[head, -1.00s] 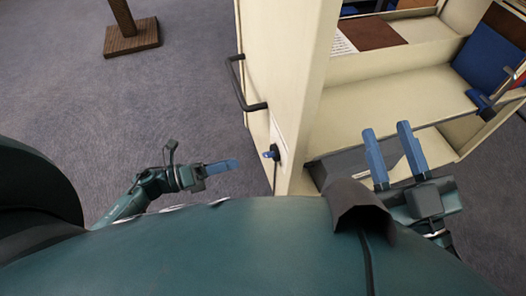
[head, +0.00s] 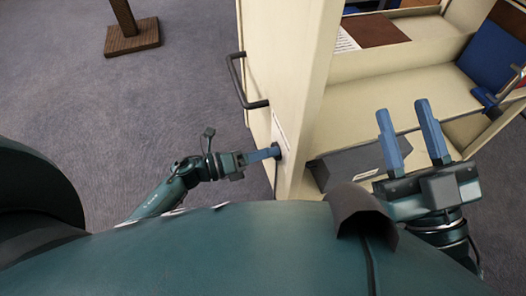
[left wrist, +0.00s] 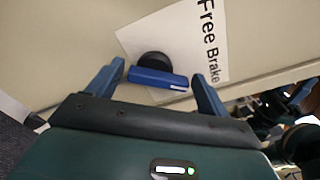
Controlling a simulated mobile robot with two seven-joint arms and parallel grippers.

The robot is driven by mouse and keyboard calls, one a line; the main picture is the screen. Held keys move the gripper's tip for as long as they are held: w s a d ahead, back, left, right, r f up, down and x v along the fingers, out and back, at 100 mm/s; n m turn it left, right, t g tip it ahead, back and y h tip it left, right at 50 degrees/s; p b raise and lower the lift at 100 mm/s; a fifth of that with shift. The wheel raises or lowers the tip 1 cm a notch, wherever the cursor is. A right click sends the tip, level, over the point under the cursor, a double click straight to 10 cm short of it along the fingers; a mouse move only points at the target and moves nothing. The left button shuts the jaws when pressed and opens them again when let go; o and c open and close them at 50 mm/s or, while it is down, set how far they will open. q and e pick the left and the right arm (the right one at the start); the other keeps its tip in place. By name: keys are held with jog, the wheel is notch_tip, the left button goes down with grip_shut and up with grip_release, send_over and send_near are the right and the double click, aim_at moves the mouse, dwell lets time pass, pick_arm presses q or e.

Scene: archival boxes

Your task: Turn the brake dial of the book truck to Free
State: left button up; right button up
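The cream book truck (head: 300,70) stands in front of me. On its end panel is the brake dial, with a blue bar handle (left wrist: 158,78) on a dark round base, in the left wrist view. A white label (left wrist: 185,35) beside it reads "Free" and "Brake". My left gripper (left wrist: 158,82) is open, its two blue fingers on either side of the handle's ends. Whether they touch it I cannot tell. In the head view the left gripper's fingers (head: 266,153) hide the dial. My right gripper (head: 410,128) is open and empty in front of the truck's lower shelf.
A dark bar handle (head: 243,85) sticks out of the truck's end panel above the dial. A grey box (head: 350,165) and blue folders (head: 490,65) are on the truck. A wooden post base (head: 132,37) stands on open carpet at the back left.

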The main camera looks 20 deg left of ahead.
pick_arm(q)
jog(key=c, duration=0.8)
jog(key=shift+o, duration=0.2)
jog(key=shift+n, duration=0.3)
pick_arm(e)
jog(key=shift+r, duration=0.15)
pick_arm(q)
jog(key=shift+w+a+f+n+p, duration=0.1)
jog(key=shift+n+p, duration=1)
jog(key=shift+n, duration=1.15)
jog(key=shift+w+a+f+n+p, duration=0.1)
jog(key=shift+n+p, duration=1.05)
jog(key=shift+n, duration=1.15)
jog(key=shift+w+a+f+n+p, duration=0.1)
jog(key=shift+n+p, duration=1)
jog(key=shift+n, duration=1.15)
pick_arm(e)
jog(key=shift+s+d+f+m+g+h, duration=0.1)
jog(key=shift+s+f+m+g+h, duration=0.2)
jog(key=shift+f+h, duration=0.4)
jog(key=shift+s+a+f+m+g+h, duration=0.1)
jog(key=shift+f+m+g+h, duration=0.2)
jog(key=shift+f+m+h, duration=0.35)
jog(key=shift+s+d+f+m+g+h, duration=0.1)
jog(key=shift+s+f+m+g+h, duration=0.25)
jog(key=shift+f, duration=0.55)
jog(key=shift+w+r, duration=0.1)
jog(key=shift+w, duration=0.05)
